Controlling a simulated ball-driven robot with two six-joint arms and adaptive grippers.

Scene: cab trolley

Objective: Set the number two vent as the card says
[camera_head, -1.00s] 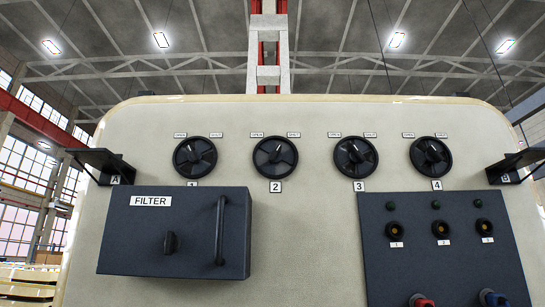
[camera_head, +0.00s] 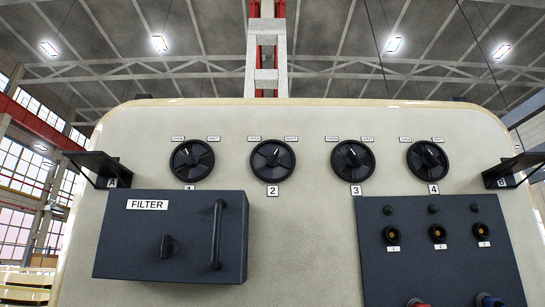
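The number two vent (camera_head: 272,161) is a round black knob on the pale panel, above a plate marked 2 (camera_head: 272,191). Two small labels sit above it, one at upper left that seems to read OPEN (camera_head: 255,138) and one at upper right reading SHUT (camera_head: 291,138). Its exact pointer setting is too small to tell. No card with readable instructions shows in this view. Neither of my grippers is in view.
Similar vents numbered 1 (camera_head: 192,161), 3 (camera_head: 353,160) and 4 (camera_head: 428,160) share the row. A dark FILTER box (camera_head: 120,240) with a handle juts out below left. A dark socket panel (camera_head: 400,275) is below right. Black brackets A (camera_head: 92,165) and B (camera_head: 515,172) stick out at the sides.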

